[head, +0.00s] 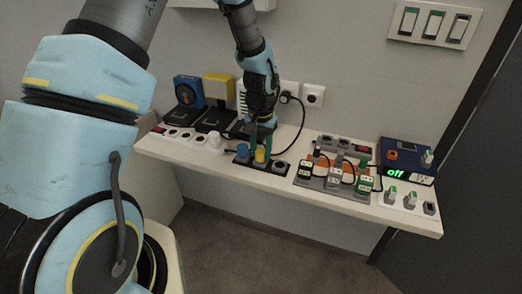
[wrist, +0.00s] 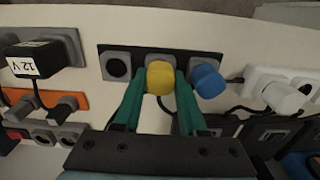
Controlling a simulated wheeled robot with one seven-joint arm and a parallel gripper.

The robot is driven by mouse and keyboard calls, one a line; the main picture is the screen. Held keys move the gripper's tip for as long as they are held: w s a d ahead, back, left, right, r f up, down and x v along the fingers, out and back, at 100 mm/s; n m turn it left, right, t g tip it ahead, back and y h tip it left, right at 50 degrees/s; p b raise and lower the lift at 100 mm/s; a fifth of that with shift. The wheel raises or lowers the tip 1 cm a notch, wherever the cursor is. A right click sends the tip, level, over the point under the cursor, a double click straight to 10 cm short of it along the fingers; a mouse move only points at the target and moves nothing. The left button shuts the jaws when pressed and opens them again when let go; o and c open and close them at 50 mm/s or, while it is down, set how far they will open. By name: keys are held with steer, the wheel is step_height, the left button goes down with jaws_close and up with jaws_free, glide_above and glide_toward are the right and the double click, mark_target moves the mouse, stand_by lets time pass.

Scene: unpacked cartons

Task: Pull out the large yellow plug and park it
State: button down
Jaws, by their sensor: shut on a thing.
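The large yellow plug (head: 260,156) is at the middle socket of a black three-socket strip (head: 236,161) on the shelf. In the wrist view the yellow plug (wrist: 160,77) stands between the green fingers of my gripper (wrist: 161,84), which is shut on it. My gripper (head: 262,149) also shows in the head view, reaching down from above. I cannot tell whether the plug is fully seated or slightly raised. A blue plug (wrist: 208,81) stands in the neighbouring socket, close to one finger. The strip's third socket (wrist: 118,66) is empty.
A white power strip with a white plug (head: 213,141) lies left of the black strip. A grey and orange board (head: 318,184) with several labelled plugs and cables is to the right. A blue box (head: 408,160) reads "off". A black cable hangs from a wall socket (head: 313,95) area behind.

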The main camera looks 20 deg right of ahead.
mark_target(261, 151)
steer(key=shift+c, duration=1.9)
jaws_free()
step_height(261, 151, up, 11)
steer(key=b, duration=0.2)
steer(key=s+a+r+n, duration=0.1)
steer(key=s+a+n, duration=0.1)
steer(key=a, duration=1.3)
steer(key=s+a+r+n+t, duration=0.1)
steer(key=a+n, duration=0.4)
steer(key=a, duration=1)
steer(key=shift+s+r+n+t, duration=0.3)
steer(key=shift+s+r, duration=0.1)
steer(key=shift+s, duration=0.1)
